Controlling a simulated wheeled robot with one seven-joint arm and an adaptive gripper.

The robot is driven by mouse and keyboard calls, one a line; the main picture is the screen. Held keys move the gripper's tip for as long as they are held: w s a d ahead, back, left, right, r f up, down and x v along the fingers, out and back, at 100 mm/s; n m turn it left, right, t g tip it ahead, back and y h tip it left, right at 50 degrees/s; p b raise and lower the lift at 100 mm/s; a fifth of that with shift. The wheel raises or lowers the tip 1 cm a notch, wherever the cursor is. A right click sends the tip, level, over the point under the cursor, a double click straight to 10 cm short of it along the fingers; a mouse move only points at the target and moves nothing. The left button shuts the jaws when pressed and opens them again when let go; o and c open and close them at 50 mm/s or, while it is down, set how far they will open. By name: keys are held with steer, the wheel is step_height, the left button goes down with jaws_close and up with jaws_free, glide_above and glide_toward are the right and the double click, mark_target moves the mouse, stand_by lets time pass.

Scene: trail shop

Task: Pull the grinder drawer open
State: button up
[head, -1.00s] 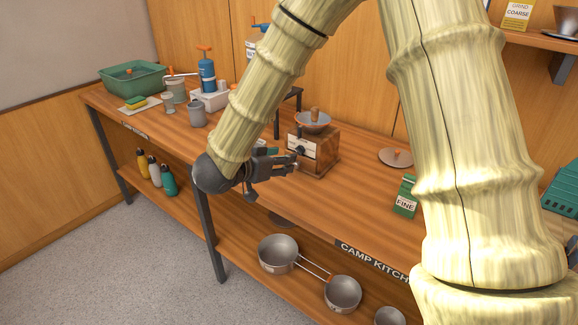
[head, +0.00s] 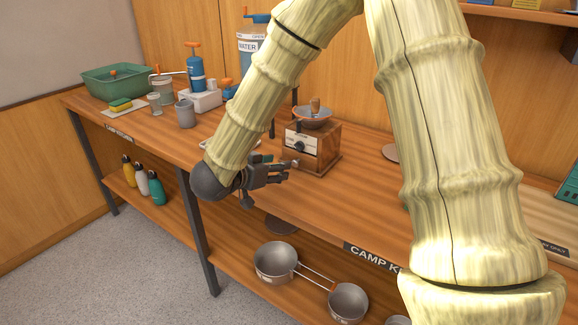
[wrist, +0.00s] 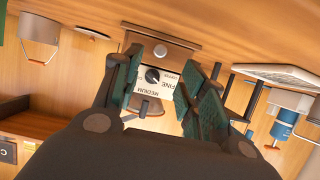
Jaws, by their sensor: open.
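The grinder (head: 312,148) is a wooden box with a metal bowl on top. It stands on the wooden counter. Its front has a white dial plate (wrist: 153,80) with a black dial. The drawer (wrist: 165,39) is low on the front, with a small knob (wrist: 160,50), and looks shut. The wrist view shows the grinder upside down. My gripper (head: 287,170) is open and empty, in front of and a little left of the grinder's lower front in the head view. In the wrist view, its green-padded fingers flank the grinder front, apart from the knob.
A blue-topped pump (head: 196,68), a grey cup (head: 185,113) and a green tub (head: 115,82) stand left on the counter. Pans (head: 275,262) and bottles (head: 157,188) sit on the lower shelf. My arm hides part of the counter right of the grinder.

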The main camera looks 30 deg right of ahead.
mark_target(294, 164)
steer(key=x, duration=0.8)
steer(key=shift+w+d+f, duration=0.1)
steer(key=shift+d+f, duration=0.05)
steer(key=shift+d, duration=0.1)
jaws_close()
